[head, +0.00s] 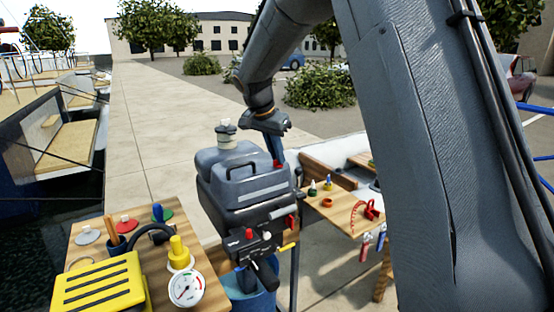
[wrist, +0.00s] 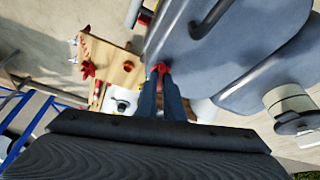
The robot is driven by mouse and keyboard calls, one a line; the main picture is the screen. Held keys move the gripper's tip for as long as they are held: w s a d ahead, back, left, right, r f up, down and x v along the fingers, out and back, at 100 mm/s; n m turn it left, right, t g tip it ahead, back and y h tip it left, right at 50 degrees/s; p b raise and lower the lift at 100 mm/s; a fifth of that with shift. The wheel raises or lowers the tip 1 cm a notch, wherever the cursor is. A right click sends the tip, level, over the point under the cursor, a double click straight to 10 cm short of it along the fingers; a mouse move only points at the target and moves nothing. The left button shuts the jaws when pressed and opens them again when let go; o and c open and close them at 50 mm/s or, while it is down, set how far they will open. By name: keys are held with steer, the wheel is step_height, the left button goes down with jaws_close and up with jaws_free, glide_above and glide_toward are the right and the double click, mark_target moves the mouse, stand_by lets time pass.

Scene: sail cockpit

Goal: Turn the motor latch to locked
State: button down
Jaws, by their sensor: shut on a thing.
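The grey outboard motor (head: 243,205) stands upright in the middle of the head view. A small red latch (head: 277,163) shows at the rear right of its cowling. My gripper (head: 279,158) reaches down to it from above. In the wrist view the narrow fingers of my gripper (wrist: 161,78) are closed together on the red latch (wrist: 160,68), beside the grey-blue motor cowling (wrist: 200,60). The fingers cover part of the latch, so its exact turn angle is hard to tell.
A wooden table with a yellow box (head: 100,287), a gauge (head: 186,288) and several small items stands at the front left. Another wooden bench (head: 335,205) with small bottles and a red part stands right of the motor. Boats lie at the left.

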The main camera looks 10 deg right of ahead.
steer(key=shift+w+m+g+h+b, duration=0.1)
steer(key=shift+m+g+h+b, duration=0.5)
steer(key=shift+m, duration=1.3)
steer(key=shift+y, duration=0.3)
steer(key=c, duration=1.9)
jaws_free()
steer(key=shift+o, duration=0.2)
steer(key=shift+a, duration=0.1)
steer(key=w+v, duration=0.1)
steer(key=v, duration=0.6)
steer(key=shift+s+r+b, duration=0.35)
steer(key=shift+s+b, duration=0.05)
steer(key=shift+s, duration=0.05)
steer(key=shift+a, duration=0.1)
